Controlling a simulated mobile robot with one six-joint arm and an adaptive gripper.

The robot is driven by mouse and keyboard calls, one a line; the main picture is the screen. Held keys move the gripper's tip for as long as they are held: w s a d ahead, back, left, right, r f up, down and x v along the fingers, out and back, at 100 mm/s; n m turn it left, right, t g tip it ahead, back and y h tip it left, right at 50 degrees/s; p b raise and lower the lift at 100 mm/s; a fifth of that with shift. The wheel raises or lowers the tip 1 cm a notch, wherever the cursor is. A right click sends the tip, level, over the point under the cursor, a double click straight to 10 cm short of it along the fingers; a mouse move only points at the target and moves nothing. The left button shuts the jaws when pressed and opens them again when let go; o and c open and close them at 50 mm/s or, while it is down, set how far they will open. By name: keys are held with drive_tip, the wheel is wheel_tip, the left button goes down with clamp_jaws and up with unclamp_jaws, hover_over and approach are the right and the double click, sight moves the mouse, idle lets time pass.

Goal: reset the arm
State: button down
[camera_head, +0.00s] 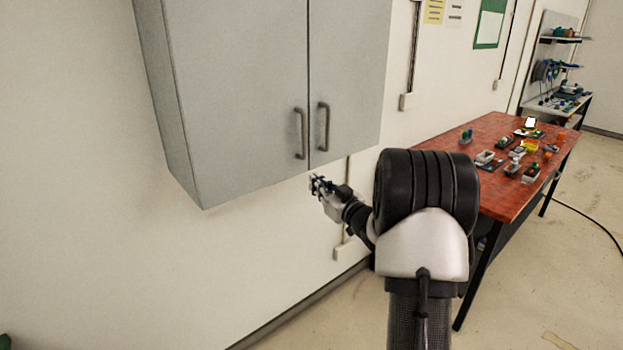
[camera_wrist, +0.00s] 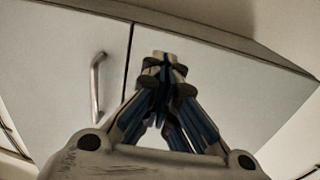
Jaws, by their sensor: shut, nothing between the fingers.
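My gripper (camera_head: 317,184) is just below the bottom edge of a grey wall cabinet, near the seam between its two doors. In the wrist view my gripper (camera_wrist: 167,72) is shut, its fingertips together with nothing between them. The cabinet (camera_head: 235,80) has two closed doors with two vertical bar handles, a left handle (camera_head: 301,133) and a right handle (camera_head: 323,126). The wrist view shows the cabinet doors (camera_wrist: 60,60) behind the fingers, with one handle (camera_wrist: 97,88) to the left. The other handle is not visible there.
A red-brown table (camera_head: 500,195) with several small devices stands to the right of my arm. A shelf unit (camera_head: 560,70) stands at the far right back. A dark cable (camera_head: 595,218) lies on the floor right of the table. The wall left of my gripper is bare.

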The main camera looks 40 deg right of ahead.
drive_tip(key=s, duration=0.5)
drive_tip(key=shift+d+f+p, duration=0.1)
drive_tip(key=shift+f+p, duration=0.05)
drive_tip(key=shift+p, duration=0.25)
drive_tip(key=shift+s, duration=0.1)
drive_tip(key=s+a+r+m+g+h, duration=0.1)
drive_tip(key=s+a+r+g+h, duration=0.2)
drive_tip(key=a, duration=0.4)
drive_tip(key=s+a+r+g+h, duration=0.1)
drive_tip(key=s+a+r+g, duration=0.1)
drive_tip(key=a+r+g, duration=0.3)
drive_tip(key=s+a+f+g+y, duration=0.2)
drive_tip(key=s+a+f, duration=0.1)
drive_tip(key=s+a, duration=0.7)
drive_tip(key=s+a+f+n+g+y, duration=0.1)
drive_tip(key=s+a+f+g+y, duration=0.1)
drive_tip(key=s+a, duration=0.9)
drive_tip(key=s+f+g, duration=0.1)
drive_tip(key=s+f, duration=0.1)
drive_tip(key=s, duration=0.4)
drive_tip(key=shift+s+y, duration=0.15)
drive_tip(key=shift+y, duration=0.15)
drive_tip(key=shift+a, duration=0.1)
